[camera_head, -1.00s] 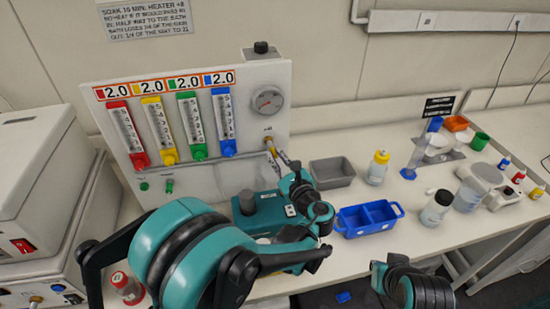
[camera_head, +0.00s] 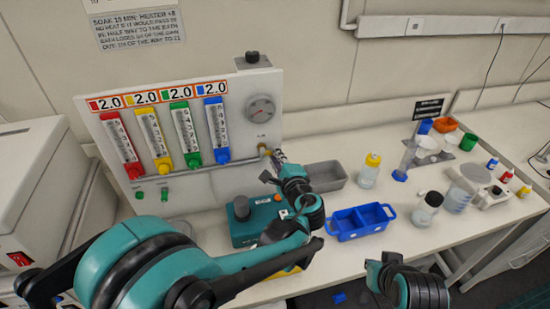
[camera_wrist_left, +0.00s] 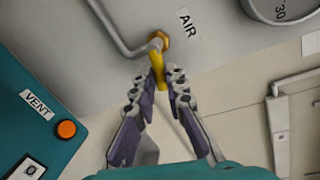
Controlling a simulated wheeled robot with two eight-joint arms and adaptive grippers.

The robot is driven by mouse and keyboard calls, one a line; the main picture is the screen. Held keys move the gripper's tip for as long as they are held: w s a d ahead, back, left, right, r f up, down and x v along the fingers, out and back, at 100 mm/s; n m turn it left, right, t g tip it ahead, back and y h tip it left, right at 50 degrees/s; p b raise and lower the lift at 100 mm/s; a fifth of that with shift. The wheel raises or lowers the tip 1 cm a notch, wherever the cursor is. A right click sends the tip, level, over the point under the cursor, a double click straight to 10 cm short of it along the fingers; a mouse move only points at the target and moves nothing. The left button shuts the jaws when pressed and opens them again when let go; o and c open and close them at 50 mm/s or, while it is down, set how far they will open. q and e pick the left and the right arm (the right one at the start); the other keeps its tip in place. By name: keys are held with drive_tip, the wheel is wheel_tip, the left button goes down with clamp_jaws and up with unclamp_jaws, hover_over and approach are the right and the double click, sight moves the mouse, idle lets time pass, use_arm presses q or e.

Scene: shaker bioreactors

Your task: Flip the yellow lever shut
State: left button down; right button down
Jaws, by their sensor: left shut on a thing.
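The yellow lever (camera_wrist_left: 158,68) is on a brass fitting on the white panel, beside the AIR label, in the left wrist view. It points down in that picture, from the fitting toward my fingers. In the head view the yellow part (camera_head: 264,150) shows small below the round gauge. My left gripper (camera_wrist_left: 165,84) is shut on the lever, with a fingertip on each side of its free end. In the head view my left gripper (camera_head: 277,167) is at the panel's lower right, and the wrist hides part of the area. Only part of my right arm shows at the bottom right.
The gas panel (camera_head: 215,190) carries several coloured flow tubes and a gauge (camera_head: 261,109). A teal device (camera_head: 258,215) stands under my left arm. A grey bin (camera_head: 327,177) and a blue tray (camera_head: 358,222) stand to the right. Bottles and labware stand farther right.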

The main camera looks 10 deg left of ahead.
use_arm(q)
drive_tip(key=shift+r+n+h, duration=0.2)
drive_tip(key=shift+r+n, duration=0.05)
drive_tip(key=shift+n, duration=0.4)
drive_tip(key=shift+r+n+h, duration=0.2)
drive_tip(key=shift+n, duration=0.45)
drive_tip(key=c, duration=1.6)
unclamp_jaws()
drive_tip(key=shift+o, duration=0.2)
drive_tip(key=v, duration=1.2)
drive_tip(key=shift+s+a+f, duration=0.1)
drive_tip(key=shift+s+f, duration=0.05)
